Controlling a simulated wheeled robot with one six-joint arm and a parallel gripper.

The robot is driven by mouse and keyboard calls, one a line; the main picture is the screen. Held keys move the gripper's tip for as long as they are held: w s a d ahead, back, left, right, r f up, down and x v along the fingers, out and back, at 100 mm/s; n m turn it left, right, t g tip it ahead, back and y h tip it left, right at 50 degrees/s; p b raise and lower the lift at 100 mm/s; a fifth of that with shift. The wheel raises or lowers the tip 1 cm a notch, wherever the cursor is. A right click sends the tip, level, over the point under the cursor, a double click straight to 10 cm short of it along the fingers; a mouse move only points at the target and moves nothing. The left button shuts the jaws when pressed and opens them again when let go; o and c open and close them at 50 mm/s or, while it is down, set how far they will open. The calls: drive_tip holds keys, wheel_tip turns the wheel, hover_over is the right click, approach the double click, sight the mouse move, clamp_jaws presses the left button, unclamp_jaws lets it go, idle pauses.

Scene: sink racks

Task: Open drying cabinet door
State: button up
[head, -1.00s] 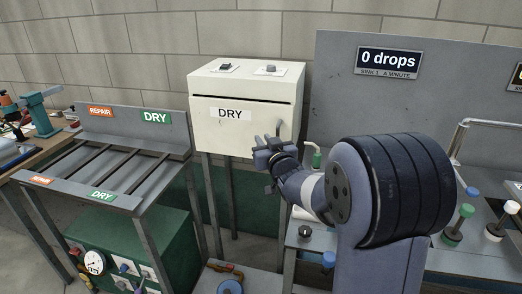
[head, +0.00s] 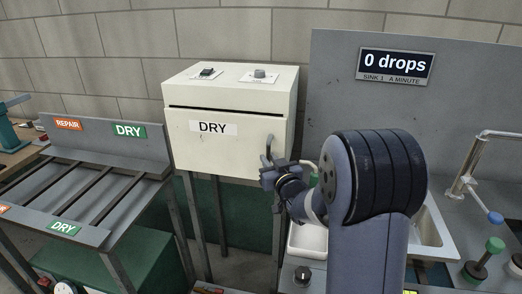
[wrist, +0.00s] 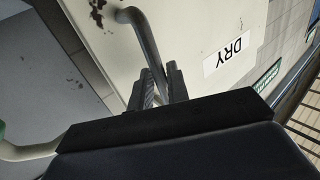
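The white drying cabinet (head: 190,92) stands on legs against the wall. Its front door (head: 200,154) bears a DRY label and looks closed, with a dark slit above it. The grey bar handle (head: 269,148) is upright near the door's right edge. My gripper (head: 273,175) is at the handle's lower part. In the wrist view the handle (wrist: 143,38) runs down to my gripper's fingers (wrist: 160,85), which lie on either side of it. I cannot tell whether they press on it.
A grey slatted rack (head: 75,190) with REPAIR and DRY labels stands left of the cabinet. A sink (head: 308,240) and a counter with taps and knobs (head: 492,248) are at the right. A grey panel (head: 345,110) with a drop counter rises behind.

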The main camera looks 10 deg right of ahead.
drive_tip(key=shift+w+a, duration=0.1)
drive_tip(key=shift+w, duration=0.45)
drive_tip(key=shift+c, duration=0.5)
clamp_jaws()
